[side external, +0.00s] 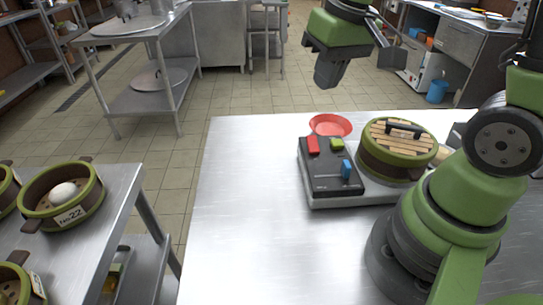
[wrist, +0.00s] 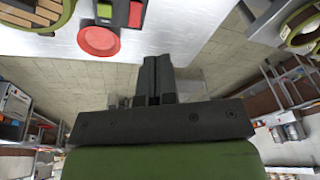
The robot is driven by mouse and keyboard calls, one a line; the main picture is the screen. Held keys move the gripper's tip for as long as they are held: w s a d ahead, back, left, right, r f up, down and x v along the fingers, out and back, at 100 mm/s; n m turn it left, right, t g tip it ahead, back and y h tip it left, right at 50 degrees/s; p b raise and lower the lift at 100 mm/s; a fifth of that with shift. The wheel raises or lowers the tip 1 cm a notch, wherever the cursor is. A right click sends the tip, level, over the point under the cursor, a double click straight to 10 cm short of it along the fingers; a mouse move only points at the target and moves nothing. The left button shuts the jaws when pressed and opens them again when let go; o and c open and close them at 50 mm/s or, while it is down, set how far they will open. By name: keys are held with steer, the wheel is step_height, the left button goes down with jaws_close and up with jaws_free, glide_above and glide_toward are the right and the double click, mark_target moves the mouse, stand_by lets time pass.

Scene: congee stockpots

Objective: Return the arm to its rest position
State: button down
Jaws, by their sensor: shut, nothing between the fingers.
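My green arm stands at the right of the metal table. My gripper (side external: 326,84) hangs in the air beyond the table's far edge, at the top of the side view, clear of everything. In the wrist view its two dark fingers (wrist: 157,60) lie together with nothing between them.
On the table (side external: 245,230) sit a red dish (side external: 331,125), a dark control box (side external: 331,168) with red, green and blue parts, and a green-rimmed pot with a slatted wooden lid (side external: 397,148). Several green pots, one holding a white round thing (side external: 63,193), stand on the left table (side external: 95,235).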

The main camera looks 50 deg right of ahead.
steer(key=s+a+r+t+y, duration=0.1)
steer(key=s+a+r+t, duration=0.3)
steer(key=s+r, duration=0.4)
steer(key=shift+s+a+t+y, duration=0.3)
steer(key=shift+s+a+y, duration=0.1)
steer(key=shift+s+a, duration=0.45)
